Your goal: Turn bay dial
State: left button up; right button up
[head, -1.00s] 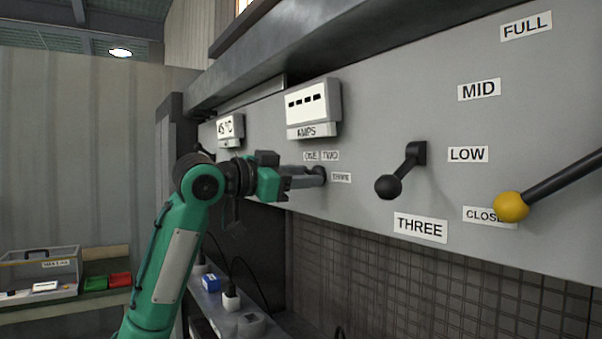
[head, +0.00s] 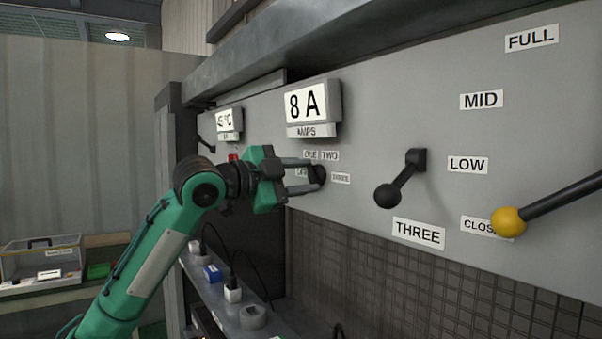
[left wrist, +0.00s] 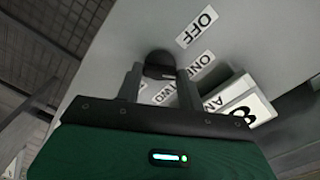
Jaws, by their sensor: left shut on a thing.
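The bay dial (head: 318,174) is a small black knob on the grey panel, with labels around it reading ONE, TWO, THREE and a partly hidden one. The left wrist view shows the dial (left wrist: 159,62) between the fingers, with an OFF label (left wrist: 197,27) beside it. My left gripper (head: 311,175) reaches in from the left, its two grey fingers closed on the dial's sides. In the left wrist view the fingers lie on either side of the knob. The AMPS display (head: 306,104) above the dial reads 8 A. My right gripper is not in view.
A black-knobbed lever (head: 388,195) stands right of the dial above a THREE label. A yellow-knobbed lever (head: 508,221) is farther right by the CLOSE label. A temperature display (head: 228,121) is at left. A shelf (head: 262,322) with plugs runs below.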

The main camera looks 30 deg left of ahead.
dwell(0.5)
pick_arm(q)
jog(key=o, duration=1)
jog(key=shift+s+a+f+b, duration=0.1)
jog(key=shift+s+a+b, duration=0.1)
jog(key=shift+s+b, duration=0.25)
jog(key=b+v, duration=0.5)
jog(key=v, duration=0.7)
jog(key=shift+s, duration=0.4)
